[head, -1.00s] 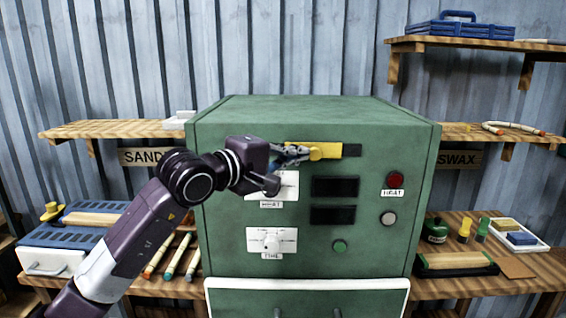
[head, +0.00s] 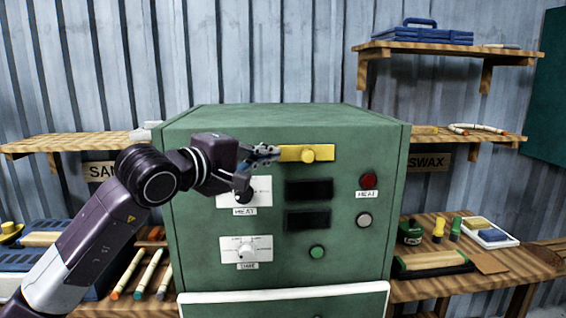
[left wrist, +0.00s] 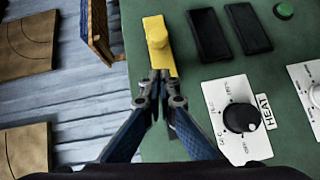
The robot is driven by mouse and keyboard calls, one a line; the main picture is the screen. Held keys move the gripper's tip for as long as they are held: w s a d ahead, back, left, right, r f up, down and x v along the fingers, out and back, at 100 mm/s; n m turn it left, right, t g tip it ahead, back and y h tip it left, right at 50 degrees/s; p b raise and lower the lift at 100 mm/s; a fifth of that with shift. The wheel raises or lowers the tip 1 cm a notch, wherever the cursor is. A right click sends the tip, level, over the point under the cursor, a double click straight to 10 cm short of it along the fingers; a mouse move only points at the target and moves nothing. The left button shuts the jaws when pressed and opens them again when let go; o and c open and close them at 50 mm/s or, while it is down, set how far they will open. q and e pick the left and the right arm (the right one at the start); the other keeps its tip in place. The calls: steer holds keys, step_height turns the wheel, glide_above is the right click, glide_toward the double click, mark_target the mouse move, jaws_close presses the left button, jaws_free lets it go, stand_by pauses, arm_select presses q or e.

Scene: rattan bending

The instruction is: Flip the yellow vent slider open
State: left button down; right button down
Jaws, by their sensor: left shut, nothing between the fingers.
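The yellow vent slider (head: 292,153) with its round knob (head: 308,153) is near the top of the green cabinet's front. No dark slot shows to its right; what lies behind its left end is hidden by my gripper. My left gripper (head: 270,153) is shut and empty, its tips at the slider's left end. In the left wrist view the slider (left wrist: 165,62) lies just beyond the gripper tips (left wrist: 160,76), which meet or nearly meet its near end; I cannot tell if they touch. My right gripper is not in view.
The green cabinet (head: 345,235) carries a heat dial (head: 243,192), a time dial (head: 246,250), dark panels and red, white and green buttons. Wooden shelves (head: 455,285) with tools flank it. The space in front of the cabinet's right half is clear.

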arm_select(q)
steer(key=f+b+v, duration=0.1)
steer(key=b+v, duration=0.1)
steer(key=v, duration=0.7)
steer(key=shift+r+b, duration=0.3)
steer(key=shift+r, duration=0.1)
